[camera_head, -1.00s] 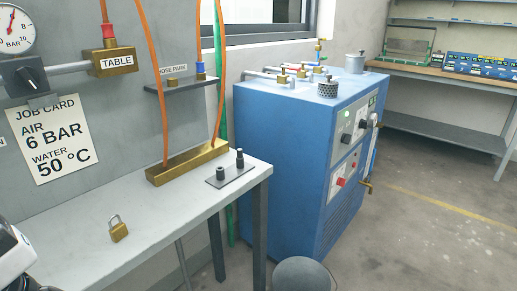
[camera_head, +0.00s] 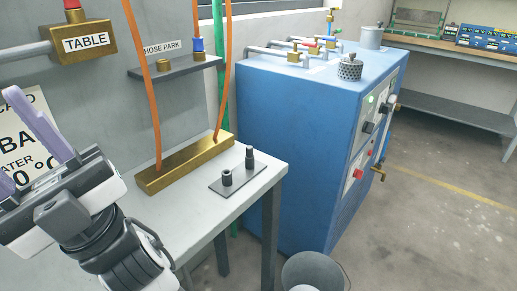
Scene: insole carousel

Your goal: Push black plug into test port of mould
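Two black plugs stand upright on a small dark plate (camera_head: 238,178) at the table's right end: a shorter one (camera_head: 227,177) in front and a taller one (camera_head: 249,157) behind. A long brass block (camera_head: 185,166) with two orange hoses rising from it lies on the table to their left; I cannot tell whether it is the mould, and no test port can be made out. My gripper (camera_head: 18,150) is at the left edge, well left of the plugs, its lavender fingers apart and one partly cut off. Nothing shows between them.
A blue machine (camera_head: 290,140) stands right of the grey table (camera_head: 215,212). A grey bucket (camera_head: 313,275) is on the floor in front of it. The hose park shelf (camera_head: 177,66) juts from the panel above the brass block. Open floor lies to the right.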

